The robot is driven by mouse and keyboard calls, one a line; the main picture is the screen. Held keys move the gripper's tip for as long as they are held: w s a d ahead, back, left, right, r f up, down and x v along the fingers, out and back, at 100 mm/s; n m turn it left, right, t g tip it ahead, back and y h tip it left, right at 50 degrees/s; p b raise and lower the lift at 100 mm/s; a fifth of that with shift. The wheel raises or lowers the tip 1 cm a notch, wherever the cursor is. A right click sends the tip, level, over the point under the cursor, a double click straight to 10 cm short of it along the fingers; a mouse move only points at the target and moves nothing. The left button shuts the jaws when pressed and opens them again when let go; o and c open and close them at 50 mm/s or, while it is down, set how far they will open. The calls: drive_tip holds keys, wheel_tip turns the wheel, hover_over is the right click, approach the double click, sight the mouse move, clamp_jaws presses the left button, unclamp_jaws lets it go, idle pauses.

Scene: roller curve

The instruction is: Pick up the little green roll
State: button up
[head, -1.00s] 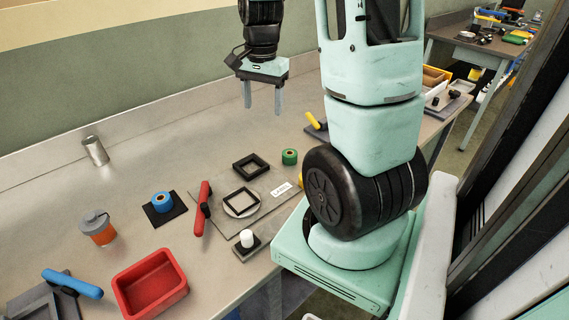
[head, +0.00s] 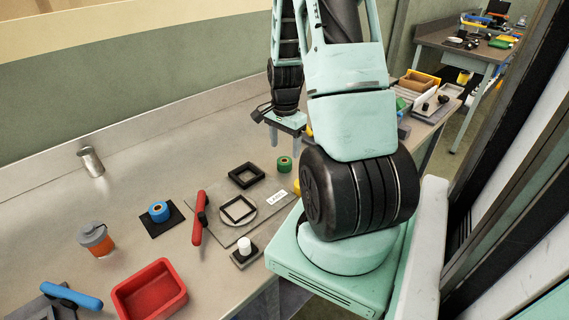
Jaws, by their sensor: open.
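The little green roll (head: 284,165) stands on the grey workbench (head: 130,200), just right of a black square frame. It shows a tan core on top. My gripper (head: 286,138) hangs just above and behind the roll in the picture, with its fingers pointing down. The left finger shows clear of the roll; the right finger is mostly hidden by my own arm. The jaws are apart and nothing shows between them.
Two black square frames (head: 246,175) lie left of the roll, one on a grey plate. A red-handled tool (head: 198,218), a blue roll (head: 159,211), a red bin (head: 150,291), an orange jar (head: 95,239) and a metal can (head: 91,161) stand farther left.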

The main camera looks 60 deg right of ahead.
sight(285, 160)
drive_tip(key=shift+f+p, duration=0.8)
drive_tip(key=shift+f, duration=2)
drive_tip(key=c, duration=1)
